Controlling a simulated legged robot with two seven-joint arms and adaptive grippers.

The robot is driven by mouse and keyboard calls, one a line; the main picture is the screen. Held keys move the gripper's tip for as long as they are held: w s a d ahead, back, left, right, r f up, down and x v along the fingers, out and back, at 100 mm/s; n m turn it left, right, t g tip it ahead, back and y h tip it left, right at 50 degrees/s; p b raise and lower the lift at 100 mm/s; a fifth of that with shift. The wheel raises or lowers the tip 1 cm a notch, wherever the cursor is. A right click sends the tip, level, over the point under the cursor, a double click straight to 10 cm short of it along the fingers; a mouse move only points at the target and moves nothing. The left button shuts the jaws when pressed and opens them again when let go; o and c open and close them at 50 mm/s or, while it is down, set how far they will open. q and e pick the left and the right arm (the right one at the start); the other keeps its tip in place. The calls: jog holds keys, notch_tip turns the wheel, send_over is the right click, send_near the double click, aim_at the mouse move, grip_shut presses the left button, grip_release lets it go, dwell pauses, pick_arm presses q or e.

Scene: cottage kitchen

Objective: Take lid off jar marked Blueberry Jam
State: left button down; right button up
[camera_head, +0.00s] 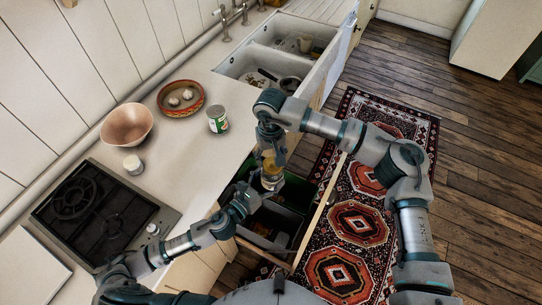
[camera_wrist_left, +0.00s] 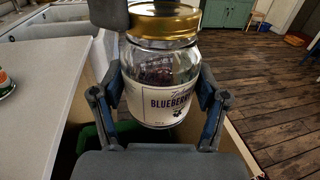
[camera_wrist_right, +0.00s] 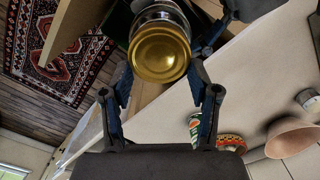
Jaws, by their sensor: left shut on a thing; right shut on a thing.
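The glass jar with a white label reading "BLUEBERRY" (camera_wrist_left: 160,103) is upright between the fingers of my left gripper (camera_wrist_left: 162,92), which is shut on its body. Its gold lid (camera_wrist_left: 165,24) sits on top of the jar. In the head view the jar (camera_head: 271,174) is in the air over an open drawer. My right gripper (camera_head: 270,150) comes down from above and is shut on the lid. In the right wrist view the round top of the lid (camera_wrist_right: 160,54) lies between the fingertips, and the jar body is mostly hidden behind it.
The open drawer holds dark bins (camera_head: 278,219) below the jar. On the counter stand a green-labelled can (camera_head: 217,121), a patterned dish (camera_head: 163,105), a copper bowl (camera_head: 127,125), a small white-lidded jar (camera_head: 133,165) and a hob (camera_head: 98,212). The sink (camera_head: 240,66) is beyond.

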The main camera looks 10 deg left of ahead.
pick_arm(q)
jog(key=shift+r, duration=0.1)
pick_arm(e)
jog(key=shift+d, duration=0.1)
dwell(0.3)
jog(key=shift+s+r, duration=0.1)
jog(key=shift+r, duration=0.1)
jog(key=shift+r, duration=1)
